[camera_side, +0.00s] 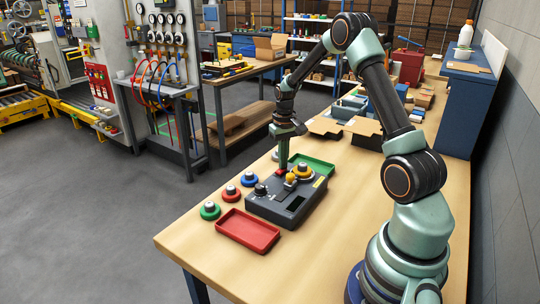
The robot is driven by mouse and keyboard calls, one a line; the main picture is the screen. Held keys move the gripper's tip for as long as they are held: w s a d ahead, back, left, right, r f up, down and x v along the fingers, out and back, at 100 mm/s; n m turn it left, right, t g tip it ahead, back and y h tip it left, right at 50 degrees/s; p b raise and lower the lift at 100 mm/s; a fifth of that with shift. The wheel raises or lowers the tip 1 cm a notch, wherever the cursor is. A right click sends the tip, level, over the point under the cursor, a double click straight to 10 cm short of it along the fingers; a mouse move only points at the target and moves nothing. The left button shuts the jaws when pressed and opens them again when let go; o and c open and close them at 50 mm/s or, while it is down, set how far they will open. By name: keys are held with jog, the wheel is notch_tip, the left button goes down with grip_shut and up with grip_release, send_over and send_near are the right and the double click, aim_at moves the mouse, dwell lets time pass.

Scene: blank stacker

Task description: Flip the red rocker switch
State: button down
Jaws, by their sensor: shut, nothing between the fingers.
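A dark grey control box (272,205) sits on the wooden bench. The red rocker switch (279,173) shows as a small red patch at the box's far edge, partly hidden by my gripper. My gripper (283,167) points straight down with its fingers together and empty. Its tip is right at the red switch; I cannot tell whether it touches. Which way the rocker is tilted is too small to tell. A yellow knob (291,178) and a black knob (262,189) stand on the box near the gripper.
A red tray (247,231) lies in front of the box and a green tray (318,167) behind it. Green (210,211), red (231,193) and blue (249,179) round buttons stand along the left. The bench's front is clear.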

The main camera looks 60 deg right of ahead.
jog(key=shift+r, duration=3.45)
jog(key=s+a+r+n+t, duration=0.3)
jog(key=a+r, duration=0.8)
jog(key=a, duration=0.3)
jog(key=s+a+r+n+t, duration=0.1)
jog(key=s+a+n+t, duration=0.1)
jog(key=s+a, duration=0.6)
jog(key=shift+a+r+n+t, duration=0.15)
jog(key=shift+a+n+t, duration=0.25)
jog(key=shift+a, duration=0.7)
